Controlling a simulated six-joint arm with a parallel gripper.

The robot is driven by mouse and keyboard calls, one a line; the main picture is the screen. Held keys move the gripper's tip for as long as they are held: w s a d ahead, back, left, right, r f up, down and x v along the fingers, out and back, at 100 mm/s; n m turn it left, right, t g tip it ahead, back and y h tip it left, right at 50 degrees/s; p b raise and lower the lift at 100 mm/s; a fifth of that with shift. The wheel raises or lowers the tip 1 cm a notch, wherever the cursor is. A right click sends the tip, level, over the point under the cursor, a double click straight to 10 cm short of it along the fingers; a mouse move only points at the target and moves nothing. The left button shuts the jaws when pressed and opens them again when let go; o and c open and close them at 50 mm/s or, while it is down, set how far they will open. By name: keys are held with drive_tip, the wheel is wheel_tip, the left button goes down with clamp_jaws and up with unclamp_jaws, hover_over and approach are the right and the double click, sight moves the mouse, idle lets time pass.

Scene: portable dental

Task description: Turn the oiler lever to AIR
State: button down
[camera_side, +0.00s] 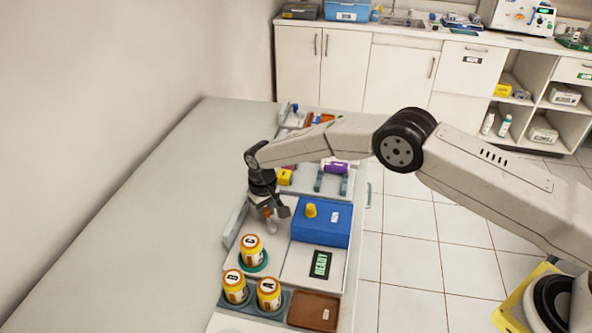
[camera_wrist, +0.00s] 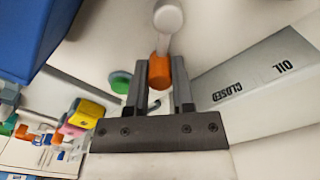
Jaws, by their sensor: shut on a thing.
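The oiler lever shows in the wrist view as a pale grey arm with a round end (camera_wrist: 168,17) and an orange grip (camera_wrist: 160,71). My gripper (camera_wrist: 159,74) is shut on the orange grip, with one dark finger on each side of it. A grey label plate (camera_wrist: 255,75) to the right reads OIL and CLOSED, turned in the picture. No AIR mark can be read. In the side view my gripper (camera_side: 272,212) points down beside the blue box (camera_side: 322,225), and a pale upright piece shows below it; the orange grip cannot be made out there.
Yellow jars C (camera_side: 252,249), B (camera_side: 234,287) and A (camera_side: 268,293) stand in front of my gripper. A READY display (camera_side: 320,264) and a brown tray (camera_side: 314,311) lie to their right. A yellow knob (camera_side: 310,210) tops the blue box. The counter's left part (camera_side: 165,220) is clear.

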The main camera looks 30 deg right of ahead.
sight(266, 209)
drive_tip(key=shift+c, duration=2.4)
unclamp_jaws()
drive_tip(key=shift+r, duration=0.1)
drive_tip(key=shift+r, duration=3.85)
drive_tip(key=shift+d, duration=0.1)
